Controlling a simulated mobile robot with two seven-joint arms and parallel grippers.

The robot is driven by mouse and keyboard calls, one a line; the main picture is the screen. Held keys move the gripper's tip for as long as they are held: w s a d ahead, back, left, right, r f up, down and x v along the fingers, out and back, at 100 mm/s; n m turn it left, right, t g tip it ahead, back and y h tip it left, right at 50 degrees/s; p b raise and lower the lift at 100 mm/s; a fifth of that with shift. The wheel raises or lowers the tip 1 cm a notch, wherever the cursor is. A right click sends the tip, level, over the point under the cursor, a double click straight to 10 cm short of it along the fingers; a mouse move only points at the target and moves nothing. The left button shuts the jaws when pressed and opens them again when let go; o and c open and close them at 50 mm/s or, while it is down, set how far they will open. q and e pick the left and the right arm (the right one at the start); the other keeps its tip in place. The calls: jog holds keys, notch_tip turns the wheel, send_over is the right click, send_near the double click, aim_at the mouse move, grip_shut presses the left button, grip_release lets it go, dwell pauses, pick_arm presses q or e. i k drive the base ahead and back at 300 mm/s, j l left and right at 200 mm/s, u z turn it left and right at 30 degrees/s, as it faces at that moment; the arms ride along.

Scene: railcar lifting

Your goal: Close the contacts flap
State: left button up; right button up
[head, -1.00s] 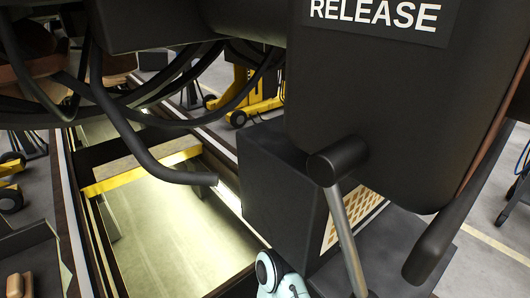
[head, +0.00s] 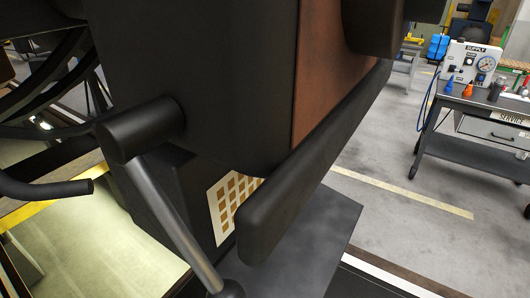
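A pale panel with a grid of gold contacts (head: 226,212) shows on the end of a dark box (head: 185,180) under a large black housing (head: 205,70). A long dark rounded bar (head: 310,165) runs along the housing's lower right edge and hides the panel's right part. I cannot tell whether this bar is the contacts flap; no other flap is clearly seen. The gold contacts are partly uncovered. Neither of my grippers is in view.
A metal lever (head: 172,225) hangs from a black cylinder (head: 140,128) in front of the contacts. A dark flat surface (head: 325,235) lies below right. A lit pit (head: 90,245) is at left. A service cart (head: 470,115) stands at right, with open grey floor before it.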

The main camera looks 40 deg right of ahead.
aim_at(304, 264)
jog(key=j+z, duration=0.1)
jog(key=z, duration=0.8)
